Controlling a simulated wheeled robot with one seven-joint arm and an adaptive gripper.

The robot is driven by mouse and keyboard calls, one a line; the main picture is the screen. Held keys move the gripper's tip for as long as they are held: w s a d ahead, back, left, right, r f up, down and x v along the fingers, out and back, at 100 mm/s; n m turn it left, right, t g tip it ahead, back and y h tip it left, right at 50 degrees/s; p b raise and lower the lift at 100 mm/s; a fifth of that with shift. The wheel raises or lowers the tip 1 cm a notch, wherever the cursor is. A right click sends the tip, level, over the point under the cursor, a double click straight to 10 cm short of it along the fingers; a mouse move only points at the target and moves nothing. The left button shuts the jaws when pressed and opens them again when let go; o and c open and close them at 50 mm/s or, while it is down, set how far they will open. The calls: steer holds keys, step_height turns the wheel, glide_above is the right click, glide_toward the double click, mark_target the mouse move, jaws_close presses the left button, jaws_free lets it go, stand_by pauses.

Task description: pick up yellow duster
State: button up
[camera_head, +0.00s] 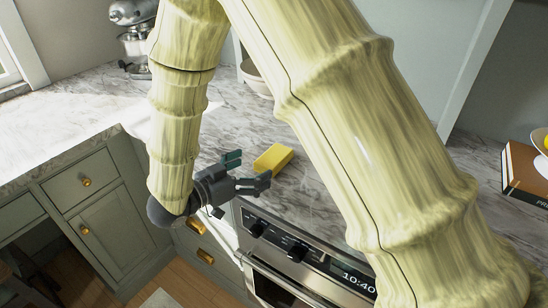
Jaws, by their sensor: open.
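A yellow block-shaped thing, which appears to be the yellow duster (273,159), lies on the marble countertop (318,190) above the oven. My gripper (251,171) is at the counter's front edge, just left of and in front of the duster. Its two dark fingers are spread apart and point toward the duster, with nothing between them that I can see. Whether a finger touches the duster is hard to tell. Part of the counter behind is hidden by my pale, bamboo-like arm.
An oven (290,262) with knobs and a clock sits below the counter edge. A stand mixer (135,35) and a pale bowl (254,78) stand at the back. The left counter is clear.

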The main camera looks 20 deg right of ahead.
mark_target(274, 156)
steer(key=shift+w+d+f, duration=0.3)
steer(key=shift+w+d, duration=0.2)
steer(key=shift+w, duration=0.05)
steer(key=shift+w+d, duration=0.15)
steer(key=shift+d, duration=0.5)
steer(key=shift+w+p+x, duration=0.25)
steer(key=shift+p+x, duration=0.35)
steer(key=shift+x, duration=1.7)
steer(key=shift+a, duration=0.15)
steer(key=c, duration=1.2)
